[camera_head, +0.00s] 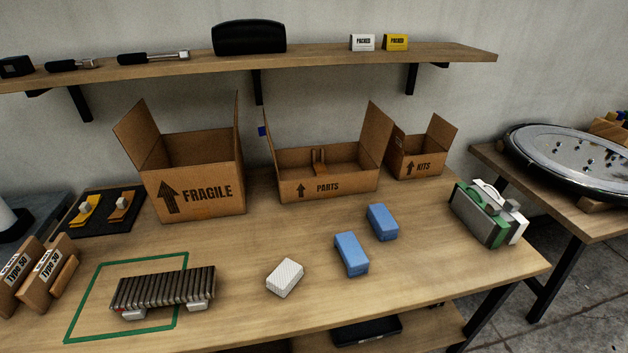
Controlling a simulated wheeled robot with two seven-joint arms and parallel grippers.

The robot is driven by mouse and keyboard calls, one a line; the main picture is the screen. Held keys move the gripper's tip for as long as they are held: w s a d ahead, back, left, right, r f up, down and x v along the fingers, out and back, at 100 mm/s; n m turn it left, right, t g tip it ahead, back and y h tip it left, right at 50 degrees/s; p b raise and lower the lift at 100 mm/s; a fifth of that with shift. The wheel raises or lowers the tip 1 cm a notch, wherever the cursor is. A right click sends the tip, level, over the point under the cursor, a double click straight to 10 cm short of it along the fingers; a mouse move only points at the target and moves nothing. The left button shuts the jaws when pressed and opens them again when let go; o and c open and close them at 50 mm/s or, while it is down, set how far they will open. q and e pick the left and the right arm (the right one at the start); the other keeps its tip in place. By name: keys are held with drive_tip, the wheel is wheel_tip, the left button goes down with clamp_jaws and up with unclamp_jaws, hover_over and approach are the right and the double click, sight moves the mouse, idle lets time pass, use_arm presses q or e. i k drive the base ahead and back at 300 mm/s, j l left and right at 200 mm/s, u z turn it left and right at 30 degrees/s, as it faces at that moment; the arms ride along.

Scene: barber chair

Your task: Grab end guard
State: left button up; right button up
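No part is clearly marked as the end guard, and I cannot tell which piece it is. A dark ribbed assembly (163,289) with pale feet lies across the green outline (86,294) on the workbench. Two brackets, one yellow (85,209) and one orange-brown (122,206), lie on a black mat (97,228) at the left. A grey holder (478,220) at the right holds green and white curved pieces (491,194). A black rounded part (248,38) stands on the shelf. Neither gripper is in view.
Open cartons marked FRAGILE (205,195), PARTS (325,188) and KITS (422,167) line the bench's back. Two blue blocks (351,254) and a white patterned block (285,277) lie mid-bench. Type 50 boxes (20,273) stand at left. The bench's front right is clear.

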sight(356, 262)
drive_tip(key=i+l, duration=0.1)
drive_tip(key=l, duration=0.75)
drive_tip(key=i+l+u, duration=0.1)
drive_tip(key=l, duration=0.75)
